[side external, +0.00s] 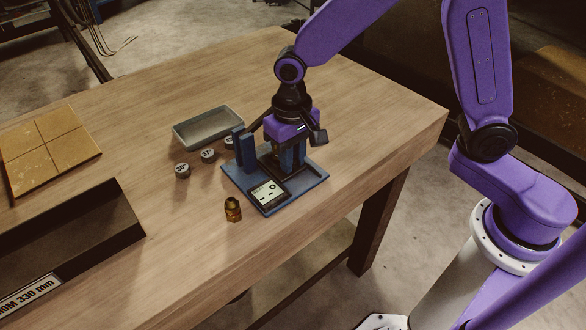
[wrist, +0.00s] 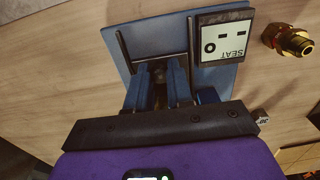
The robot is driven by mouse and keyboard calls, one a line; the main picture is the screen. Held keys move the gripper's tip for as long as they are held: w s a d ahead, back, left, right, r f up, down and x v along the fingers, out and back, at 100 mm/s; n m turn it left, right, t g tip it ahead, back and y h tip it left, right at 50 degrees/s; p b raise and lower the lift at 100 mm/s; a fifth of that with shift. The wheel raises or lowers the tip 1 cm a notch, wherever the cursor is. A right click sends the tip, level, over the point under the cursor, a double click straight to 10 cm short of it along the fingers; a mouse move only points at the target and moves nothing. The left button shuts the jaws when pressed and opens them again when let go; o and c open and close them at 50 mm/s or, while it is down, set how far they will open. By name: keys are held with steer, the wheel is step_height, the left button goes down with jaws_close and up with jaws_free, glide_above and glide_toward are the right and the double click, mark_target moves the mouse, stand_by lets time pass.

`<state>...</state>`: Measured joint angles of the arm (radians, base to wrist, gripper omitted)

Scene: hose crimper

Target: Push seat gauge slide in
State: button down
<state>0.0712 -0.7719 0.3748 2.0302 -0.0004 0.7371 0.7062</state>
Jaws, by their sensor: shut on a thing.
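The seat gauge has a blue base plate (side external: 311,181) on the wooden table, with a display (side external: 268,195) at its front and a blue upright block (side external: 244,148) at its left. In the wrist view its display reads SEAT (wrist: 224,36), beside dark rails on the plate (wrist: 150,30). My gripper (side external: 287,164) points down over the rear right of the base. In the wrist view my gripper (wrist: 158,84) is shut on a small part between the rails, which seems to be the slide. The slide is mostly hidden by the fingers, so its exact position cannot be told.
Several small round labelled pieces (side external: 208,155) and a grey tray (side external: 207,126) lie behind left. A dark channel (side external: 70,240) and tan tile (side external: 45,148) are far left.

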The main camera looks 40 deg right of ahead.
steer(key=shift+w, duration=1.45)
steer(key=shift+c, duration=1.4)
jaws_free()
steer(key=shift+r, duration=0.15)
step_height(320, 180, up, 9)
steer(key=shift+s, duration=0.15)
